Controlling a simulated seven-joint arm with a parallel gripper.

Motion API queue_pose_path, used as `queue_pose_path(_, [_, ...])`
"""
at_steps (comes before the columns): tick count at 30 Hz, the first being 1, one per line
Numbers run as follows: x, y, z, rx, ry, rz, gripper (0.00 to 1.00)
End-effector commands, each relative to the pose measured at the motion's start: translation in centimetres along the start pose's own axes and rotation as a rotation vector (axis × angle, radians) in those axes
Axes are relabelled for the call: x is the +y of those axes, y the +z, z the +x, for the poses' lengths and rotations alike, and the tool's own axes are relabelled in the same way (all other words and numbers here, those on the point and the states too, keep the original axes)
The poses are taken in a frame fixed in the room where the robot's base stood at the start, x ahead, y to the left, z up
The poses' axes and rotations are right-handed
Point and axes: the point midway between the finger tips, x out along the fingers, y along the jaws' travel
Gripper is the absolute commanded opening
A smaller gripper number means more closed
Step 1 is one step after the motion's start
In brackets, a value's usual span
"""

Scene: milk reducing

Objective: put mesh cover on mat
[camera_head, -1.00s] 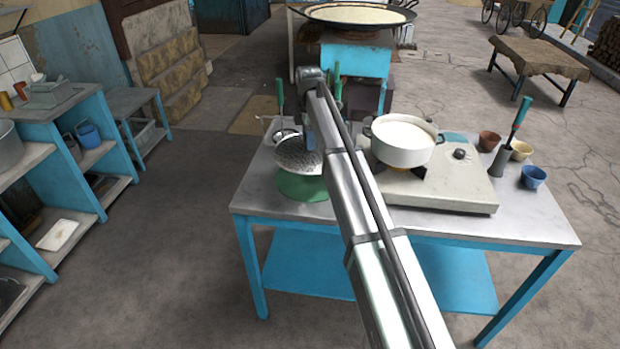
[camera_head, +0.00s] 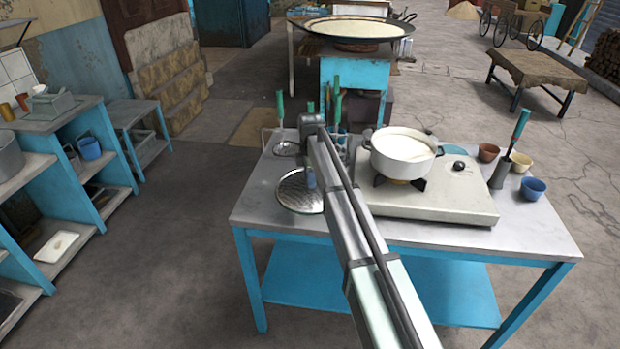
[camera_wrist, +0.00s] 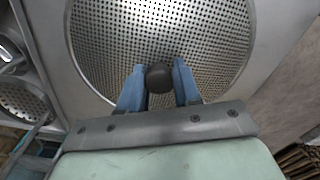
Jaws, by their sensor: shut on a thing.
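The round metal mesh cover (camera_head: 296,192) is at the left side of the steel table, and its perforated disc fills the top of the wrist view (camera_wrist: 190,35). My gripper (camera_wrist: 160,80) is shut on the cover's dark round knob (camera_wrist: 159,77), with a blue finger on either side. In the head view my gripper (camera_head: 311,180) is above the cover's right part, partly behind my arm. The green mat does not show now; the cover hides its place. I cannot tell whether the cover touches the mat or hangs just above it.
A white pot (camera_head: 402,160) of milk stands on the stove (camera_head: 440,200), right of my arm. A skimmer (camera_head: 286,149) with a green handle lies behind the cover. Small cups (camera_head: 533,188) and a utensil holder (camera_head: 500,175) are at the right. The table's front-left corner (camera_head: 255,215) is clear.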

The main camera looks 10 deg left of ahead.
Motion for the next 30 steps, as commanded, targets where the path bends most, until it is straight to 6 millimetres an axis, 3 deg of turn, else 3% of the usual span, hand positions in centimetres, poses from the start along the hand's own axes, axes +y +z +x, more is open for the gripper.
queue_pose_path(11, [0.02, 0.00, 0.29, 0.000, 0.001, 0.000, 0.00])
queue_pose_path(12, [0.02, 0.00, 0.31, 0.000, 0.001, 0.000, 0.35])
queue_pose_path(18, [0.02, 0.00, 0.29, 0.000, 0.001, 0.000, 0.54])
queue_pose_path(20, [0.02, 0.00, 0.29, 0.000, 0.001, 0.000, 0.58])
queue_pose_path(30, [0.04, 0.00, -0.26, 0.000, 0.001, 0.000, 0.58])
